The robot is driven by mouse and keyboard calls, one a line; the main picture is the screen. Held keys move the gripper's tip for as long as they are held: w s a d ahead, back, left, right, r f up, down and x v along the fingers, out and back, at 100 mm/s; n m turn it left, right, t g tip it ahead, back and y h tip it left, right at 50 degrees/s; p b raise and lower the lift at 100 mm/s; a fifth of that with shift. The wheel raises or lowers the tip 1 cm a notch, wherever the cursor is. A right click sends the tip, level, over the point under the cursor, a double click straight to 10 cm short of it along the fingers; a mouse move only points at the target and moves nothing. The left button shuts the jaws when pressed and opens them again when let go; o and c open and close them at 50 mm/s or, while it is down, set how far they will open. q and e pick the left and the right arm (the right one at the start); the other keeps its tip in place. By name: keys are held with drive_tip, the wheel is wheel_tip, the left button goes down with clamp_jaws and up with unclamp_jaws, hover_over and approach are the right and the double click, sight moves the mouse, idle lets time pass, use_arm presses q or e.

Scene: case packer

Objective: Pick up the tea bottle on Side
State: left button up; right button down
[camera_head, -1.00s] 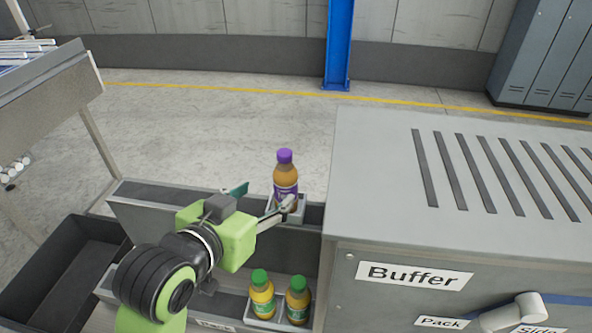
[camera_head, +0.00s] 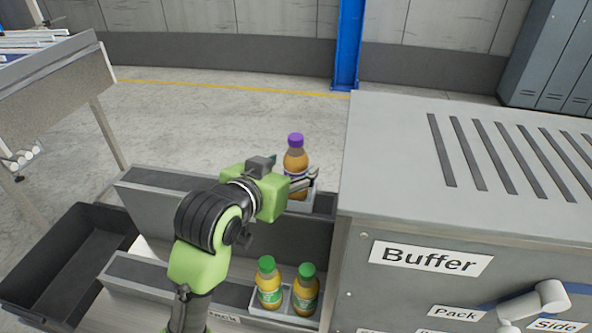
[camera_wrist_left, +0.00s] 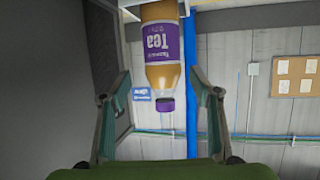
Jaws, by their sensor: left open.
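The tea bottle (camera_head: 295,157) has a purple cap and purple label and stands upright on a small tray on the upper ledge. In the left wrist view the bottle (camera_wrist_left: 163,50) appears upside down, with "Tea" on its label, between the two fingers and beyond their tips. My left gripper (camera_head: 296,178) is open beside the bottle, with one finger in front of its lower part. Both fingers show apart in the left wrist view (camera_wrist_left: 165,84), with nothing held between them. The gripper body hides part of the ledge. My right gripper is not in view.
Two green-capped bottles (camera_head: 285,290) stand in a holder on the lower ledge. The grey machine housing (camera_head: 400,150) with a "Buffer" label rises close on the right. A black bin (camera_head: 60,265) sits at the lower left. The floor behind the ledge is clear.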

use_arm(q)
drive_tip(key=shift+p+x, duration=0.6)
drive_tip(key=shift+x, duration=1.7)
drive_tip(key=shift+a, duration=0.25)
drive_tip(key=c, duration=1.4)
drive_tip(key=shift+c, duration=0.2)
drive_tip(key=shift+w+r, duration=0.1)
